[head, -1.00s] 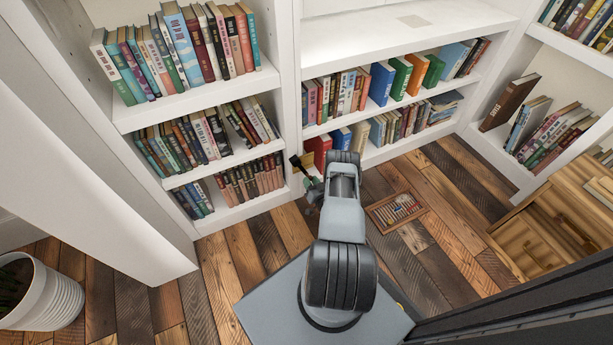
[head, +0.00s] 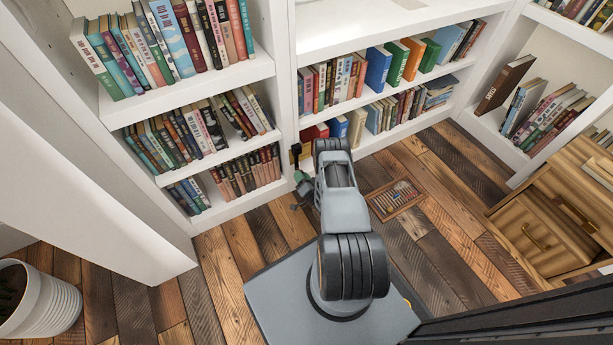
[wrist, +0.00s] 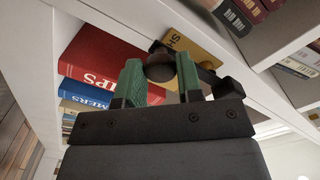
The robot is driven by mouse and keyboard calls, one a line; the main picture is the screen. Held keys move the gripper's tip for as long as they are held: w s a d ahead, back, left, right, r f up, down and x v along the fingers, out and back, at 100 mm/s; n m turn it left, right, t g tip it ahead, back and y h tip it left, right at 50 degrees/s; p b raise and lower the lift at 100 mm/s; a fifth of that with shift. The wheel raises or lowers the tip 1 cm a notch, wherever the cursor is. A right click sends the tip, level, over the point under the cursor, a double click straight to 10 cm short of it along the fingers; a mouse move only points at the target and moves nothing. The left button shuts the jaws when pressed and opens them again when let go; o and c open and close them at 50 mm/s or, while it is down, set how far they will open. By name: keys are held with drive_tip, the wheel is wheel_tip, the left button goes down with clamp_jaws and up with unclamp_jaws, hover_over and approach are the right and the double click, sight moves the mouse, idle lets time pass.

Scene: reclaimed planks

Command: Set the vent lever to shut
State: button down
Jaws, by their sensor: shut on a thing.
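The vent lever shows in the wrist view as a dark round knob (wrist: 159,68) with a dark bar (wrist: 222,82) to its right. Behind it is a brass-coloured plate (wrist: 192,46) with a few partly hidden letters. My gripper (wrist: 160,78) has its green fingers shut on the knob, one on each side. In the head view the dark lever (head: 296,150) stands at the plate on the white shelf upright. My gripper (head: 301,180) is just below it, small and partly hidden by my arm. Which marking the lever points at cannot be told.
White bookshelves (head: 232,160) full of books surround the lever. A red book (wrist: 100,65) stands close behind my gripper in the wrist view. A framed abacus-like tray (head: 396,199) lies on the plank floor, with a wooden cabinet (head: 550,210) at right and a white pot (head: 45,300) at left.

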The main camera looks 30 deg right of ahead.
drive_tip(key=c, duration=0.8)
unclamp_jaws()
drive_tip(key=shift+s+d, duration=0.1)
